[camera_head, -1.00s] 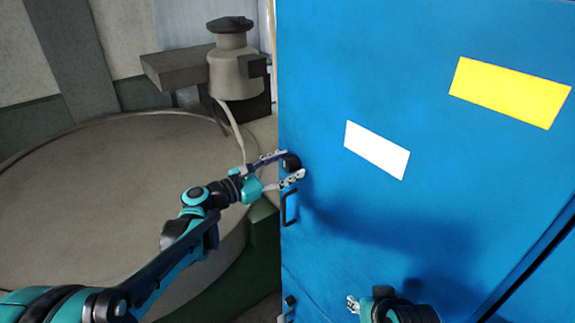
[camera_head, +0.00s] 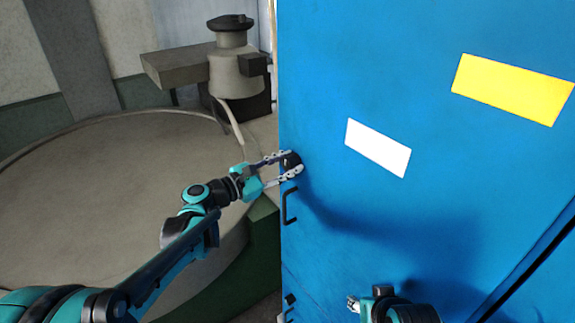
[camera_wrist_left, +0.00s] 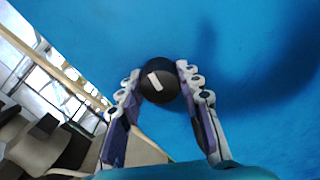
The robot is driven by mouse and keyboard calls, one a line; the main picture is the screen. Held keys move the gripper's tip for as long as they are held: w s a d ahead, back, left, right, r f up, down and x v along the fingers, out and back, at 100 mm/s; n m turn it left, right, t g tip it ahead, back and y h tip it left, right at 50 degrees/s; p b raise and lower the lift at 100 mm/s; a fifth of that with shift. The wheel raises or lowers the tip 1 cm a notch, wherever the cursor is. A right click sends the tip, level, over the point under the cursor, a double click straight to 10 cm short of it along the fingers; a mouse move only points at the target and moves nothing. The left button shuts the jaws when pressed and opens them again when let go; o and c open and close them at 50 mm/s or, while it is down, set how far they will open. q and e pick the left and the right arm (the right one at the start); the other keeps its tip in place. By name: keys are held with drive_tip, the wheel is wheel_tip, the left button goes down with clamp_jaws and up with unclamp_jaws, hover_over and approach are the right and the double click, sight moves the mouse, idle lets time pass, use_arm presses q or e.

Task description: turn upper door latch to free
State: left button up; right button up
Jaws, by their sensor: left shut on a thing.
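The upper door latch (camera_head: 291,162) is a round black knob near the left edge of the blue cabinet door (camera_head: 330,90). In the left wrist view the latch (camera_wrist_left: 158,82) has a short white mark on its face, lying at a slant. My left gripper (camera_head: 288,164) is shut on the latch. In the left wrist view its fingers (camera_wrist_left: 158,84) stand on either side of the knob. My right gripper (camera_head: 352,303) shows at the bottom of the head view, in front of the door; its fingers are too small to read.
A black handle (camera_head: 289,206) sits just below the upper latch. A lower black latch (camera_head: 290,299) is near the bottom edge of the view. White (camera_head: 378,148) and yellow (camera_head: 512,90) labels are on the door. A large round grey platform (camera_head: 110,200) lies to the left.

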use_arm(q)
drive_tip(key=m+b, duration=0.1)
drive_tip(key=m, duration=0.6)
drive_tip(key=shift+m+b, duration=0.3)
drive_tip(key=shift+m, duration=0.1)
drive_tip(key=m, duration=0.4)
drive_tip(key=shift+f+m+b, duration=0.1)
drive_tip(key=shift+m+b, duration=0.2)
drive_tip(key=shift+b, duration=0.05)
drive_tip(key=m, duration=0.4)
drive_tip(key=o, duration=1.2)
drive_tip(key=shift+c, duration=0.2)
